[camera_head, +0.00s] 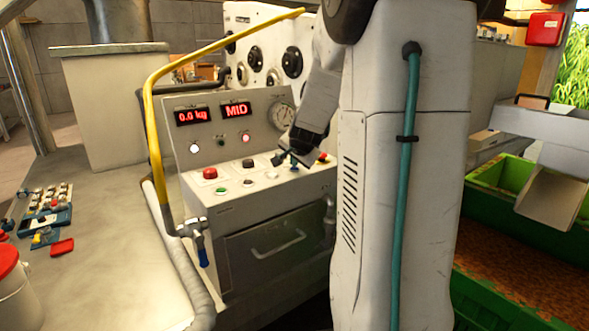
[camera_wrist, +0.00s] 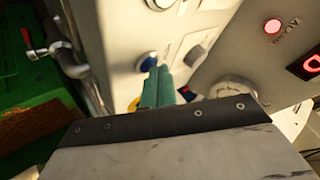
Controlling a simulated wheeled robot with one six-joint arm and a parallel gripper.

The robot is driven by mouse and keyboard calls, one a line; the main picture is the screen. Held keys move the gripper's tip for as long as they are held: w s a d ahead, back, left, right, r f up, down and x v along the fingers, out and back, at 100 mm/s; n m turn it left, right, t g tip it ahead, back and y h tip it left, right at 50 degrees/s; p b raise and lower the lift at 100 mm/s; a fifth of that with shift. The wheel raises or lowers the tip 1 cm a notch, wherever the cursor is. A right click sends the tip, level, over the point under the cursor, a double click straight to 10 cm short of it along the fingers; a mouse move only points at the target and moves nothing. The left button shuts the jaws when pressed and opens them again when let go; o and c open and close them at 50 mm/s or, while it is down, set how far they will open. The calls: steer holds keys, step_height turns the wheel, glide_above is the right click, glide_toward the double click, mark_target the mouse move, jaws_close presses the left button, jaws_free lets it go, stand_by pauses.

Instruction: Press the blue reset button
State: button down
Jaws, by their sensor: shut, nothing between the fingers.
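The control panel (camera_head: 236,140) has two red displays reading "0.0 kg" and "MID", with buttons on its sloped lower deck. The blue button (camera_wrist: 147,61) shows in the wrist view as a round blue cap, partly covered by the teal fingers. My gripper (camera_wrist: 160,72) is shut and empty, its fingertips at the lower right edge of the cap in that picture. Whether they touch it or how far above it they are, I cannot tell. In the head view my gripper (camera_head: 293,158) is over the right part of the deck, where the button is hard to make out.
A red mushroom button (camera_head: 210,173) and smaller green and black buttons are left on the deck. A grey button (camera_wrist: 195,56) lies right of the blue one in the wrist view.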

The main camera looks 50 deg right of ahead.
mark_target(295, 169)
steer(key=shift+f, duration=0.2)
stand_by(0.3)
steer(key=shift+r, duration=0.85)
steer(key=shift+r, duration=2.5)
